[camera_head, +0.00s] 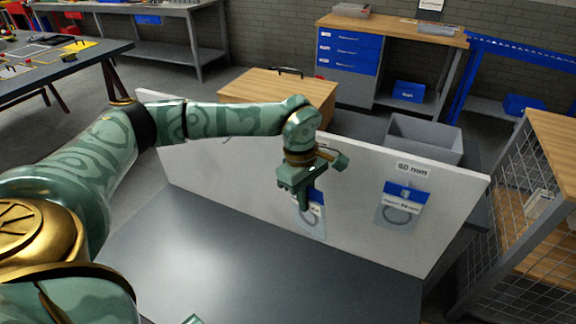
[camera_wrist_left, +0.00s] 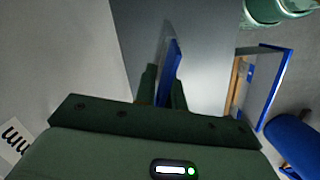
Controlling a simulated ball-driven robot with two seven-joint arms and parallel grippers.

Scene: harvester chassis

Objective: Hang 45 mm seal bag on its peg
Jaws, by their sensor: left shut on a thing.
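My left gripper (camera_head: 304,196) is shut on a seal bag (camera_head: 312,220), a clear bag with a blue and white header, in front of the white upright panel (camera_head: 240,165). In the left wrist view, the blue header (camera_wrist_left: 173,62) stands edge-on between the fingers of my left gripper (camera_wrist_left: 164,82). The gripper hides part of the bag and the panel behind it, and I see no peg there. Whether the bag touches the panel I cannot tell. My right gripper is not in view.
Another bag (camera_head: 398,205) with a blue header hangs on the panel to the right, under a label (camera_head: 412,170) reading 60 mm. A bare dark grey tabletop (camera_head: 230,255) lies in front. A grey bin (camera_head: 425,138) stands behind the panel, and a mesh-sided cabinet (camera_head: 515,225) stands at right.

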